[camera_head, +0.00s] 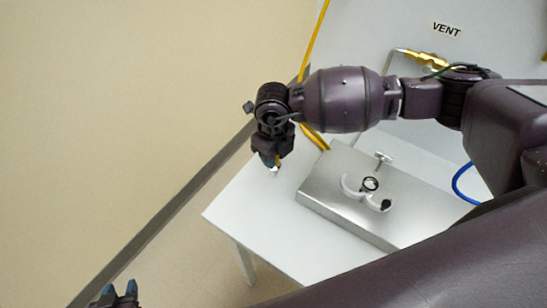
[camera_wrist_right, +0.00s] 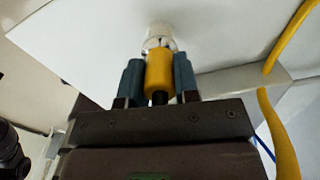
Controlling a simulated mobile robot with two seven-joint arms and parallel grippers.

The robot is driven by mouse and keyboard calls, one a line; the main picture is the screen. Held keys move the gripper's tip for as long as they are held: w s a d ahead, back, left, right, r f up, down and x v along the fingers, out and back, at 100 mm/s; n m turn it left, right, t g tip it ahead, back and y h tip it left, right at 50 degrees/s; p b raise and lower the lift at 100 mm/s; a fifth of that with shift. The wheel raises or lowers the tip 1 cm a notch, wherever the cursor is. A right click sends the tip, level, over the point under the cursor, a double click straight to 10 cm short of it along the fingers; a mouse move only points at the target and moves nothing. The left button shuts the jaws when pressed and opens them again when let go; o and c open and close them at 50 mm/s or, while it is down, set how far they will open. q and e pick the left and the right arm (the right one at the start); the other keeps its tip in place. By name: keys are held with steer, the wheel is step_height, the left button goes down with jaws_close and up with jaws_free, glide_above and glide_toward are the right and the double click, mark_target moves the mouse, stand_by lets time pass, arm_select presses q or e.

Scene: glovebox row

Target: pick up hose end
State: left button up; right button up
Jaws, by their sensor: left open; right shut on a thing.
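The hose end (camera_wrist_right: 159,70) is a yellow sleeve with a pale metallic tip (camera_wrist_right: 160,38), seen in the right wrist view. My right gripper (camera_wrist_right: 158,82) is shut on the yellow sleeve, one blue-grey finger on each side, with the tip pointing out ahead. In the head view my right gripper (camera_head: 270,160) is over the white table near its left edge, and only a small pale bit of the tip shows below the fingers. The yellow hose (camera_head: 315,43) runs up behind my right arm. My left gripper (camera_head: 119,291) is open and empty at the bottom left, away from the table.
A white table (camera_head: 240,212) holds a flat metal box (camera_head: 330,195) with an open ring clamp (camera_head: 350,187) and a T-shaped handle (camera_head: 383,157). A brass fitting (camera_head: 423,59) sits on the white panel below the VENT label (camera_head: 447,30). A blue hose (camera_head: 460,186) lies to the right.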

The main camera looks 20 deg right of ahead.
arm_select(q)
steer(key=shift+s+f, duration=0.15)
steer(key=shift+s, duration=0.05)
arm_select(e)
steer(key=shift+r, duration=0.15)
